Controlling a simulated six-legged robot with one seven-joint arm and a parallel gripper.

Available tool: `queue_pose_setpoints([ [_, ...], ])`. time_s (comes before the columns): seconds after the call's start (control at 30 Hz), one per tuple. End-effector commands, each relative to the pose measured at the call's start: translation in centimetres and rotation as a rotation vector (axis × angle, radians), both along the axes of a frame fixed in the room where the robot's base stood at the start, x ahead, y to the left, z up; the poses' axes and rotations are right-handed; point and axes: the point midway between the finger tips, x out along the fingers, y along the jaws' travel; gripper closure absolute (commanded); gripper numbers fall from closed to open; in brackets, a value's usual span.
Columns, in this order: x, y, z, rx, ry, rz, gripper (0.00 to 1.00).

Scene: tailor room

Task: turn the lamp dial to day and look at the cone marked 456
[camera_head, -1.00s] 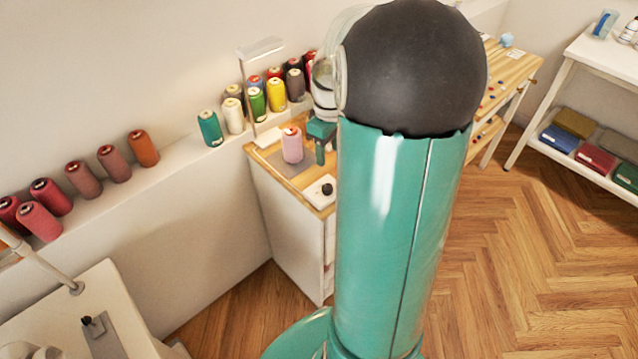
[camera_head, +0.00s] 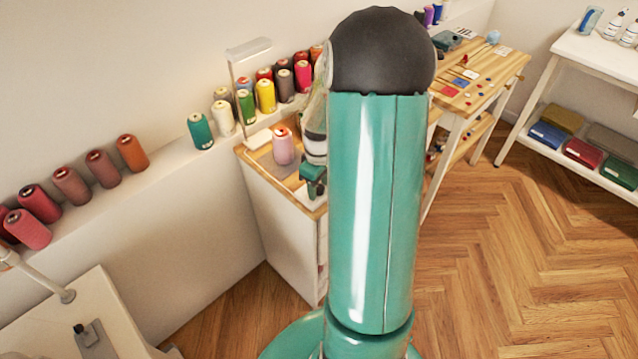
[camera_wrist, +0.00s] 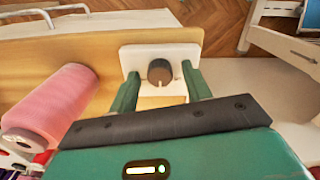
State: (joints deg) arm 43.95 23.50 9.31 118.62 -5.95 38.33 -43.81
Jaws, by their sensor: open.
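The lamp dial (camera_wrist: 160,72) is a dark round knob on a white plate (camera_wrist: 135,55) in the wrist view. My gripper (camera_wrist: 160,88) is open, with one green finger on each side of the knob's near side; I cannot tell if they touch it. In the head view my gripper (camera_head: 313,180) is over the front of the small wooden-topped cabinet, and the dial is hidden there. A pink cone (camera_head: 283,147) stands on that cabinet and also shows at the left of the wrist view (camera_wrist: 50,105). A white lamp (camera_head: 246,50) rises behind it. No number 456 is readable.
Several coloured thread cones stand on the wall ledge (camera_head: 165,160). A white table (camera_head: 75,310) is at lower left. A wooden worktable (camera_head: 480,85) and a white shelf (camera_head: 585,50) stand at right. The wood floor (camera_head: 490,250) between is open.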

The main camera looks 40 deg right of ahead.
Motion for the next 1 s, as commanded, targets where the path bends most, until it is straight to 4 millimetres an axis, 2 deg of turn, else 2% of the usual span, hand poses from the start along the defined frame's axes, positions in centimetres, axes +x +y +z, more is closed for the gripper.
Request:
queue_pose_setpoints([
  [0.07,-0.01,-0.02,0.02,0.0,0.0,0.0,0.51],
  [0.1,-0.01,-0.02,0.03,0.0,0.0,0.0,0.55],
  [0.3,-0.01,-0.03,0.04,0.0,0.0,-0.001,0.95],
  [0.33,-0.01,-0.03,0.05,0.0,0.0,-0.001,0.96],
  [0.67,0.01,-0.04,0.08,-0.001,0.0,-0.037,0.96],
  [1.0,0.05,-0.02,0.1,-0.001,0.0,-0.237,0.96],
])
